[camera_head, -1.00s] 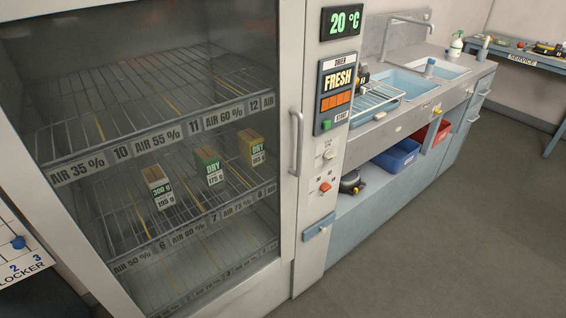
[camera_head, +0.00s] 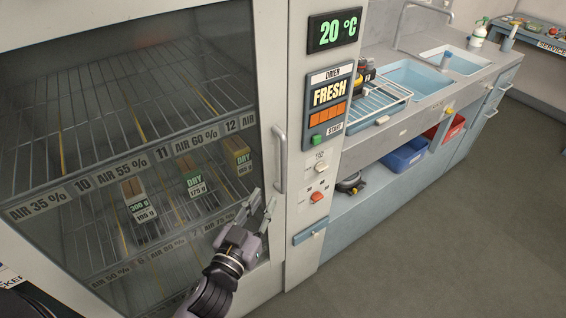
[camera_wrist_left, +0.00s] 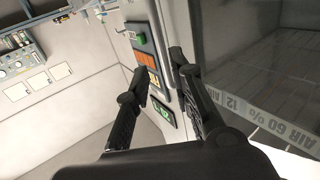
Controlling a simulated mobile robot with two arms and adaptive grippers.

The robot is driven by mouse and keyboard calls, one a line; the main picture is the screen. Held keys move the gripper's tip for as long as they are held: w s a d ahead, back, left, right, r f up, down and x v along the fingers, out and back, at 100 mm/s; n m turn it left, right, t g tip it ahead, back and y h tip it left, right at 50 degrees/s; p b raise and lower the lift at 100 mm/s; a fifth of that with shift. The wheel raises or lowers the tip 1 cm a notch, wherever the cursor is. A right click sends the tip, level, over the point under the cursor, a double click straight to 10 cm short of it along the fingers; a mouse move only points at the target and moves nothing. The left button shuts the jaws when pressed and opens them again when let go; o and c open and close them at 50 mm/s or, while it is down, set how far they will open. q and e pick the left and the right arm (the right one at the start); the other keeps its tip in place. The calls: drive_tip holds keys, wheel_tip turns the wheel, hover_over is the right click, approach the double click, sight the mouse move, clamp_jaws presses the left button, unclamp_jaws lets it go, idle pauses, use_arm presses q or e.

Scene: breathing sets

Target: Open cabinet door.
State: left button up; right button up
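The drying cabinet's glass door (camera_head: 262,50) is closed. Its vertical pale bar handle (camera_head: 281,160) is on the door's right edge. My left gripper (camera_head: 263,203) is in front of the lower right of the glass, just below and left of the handle, its fingers pointing up. The fingers are apart with nothing seen between them. In the left wrist view the open black fingers (camera_wrist_left: 158,62) reach toward the control panel (camera_wrist_left: 150,65), with the glass on the right. My right gripper is not in view.
Behind the glass, several small boxes stand on wire shelves with air labels. Right of the door is the control panel (camera_head: 329,97) with a 20 °C display and a red button (camera_head: 316,197). A sink counter (camera_head: 425,105) stands further right. The floor (camera_head: 450,230) in front is clear.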

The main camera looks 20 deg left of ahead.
sight(282, 169)
use_arm(q)
drive_tip(key=w, duration=0.4)
drive_tip(key=w+p, duration=0.1)
drive_tip(key=w, duration=0.3)
drive_tip(key=w+d+p, duration=0.1)
drive_tip(key=w, duration=0.3)
drive_tip(key=shift+w+p, duration=0.35)
drive_tip(key=shift+w, duration=0.15)
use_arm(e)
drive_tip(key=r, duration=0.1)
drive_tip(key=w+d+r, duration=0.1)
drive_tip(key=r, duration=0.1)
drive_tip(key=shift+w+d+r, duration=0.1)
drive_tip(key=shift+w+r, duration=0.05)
use_arm(q)
drive_tip(key=shift+c, duration=0.3)
drive_tip(key=c, duration=0.4)
clamp_jaws()
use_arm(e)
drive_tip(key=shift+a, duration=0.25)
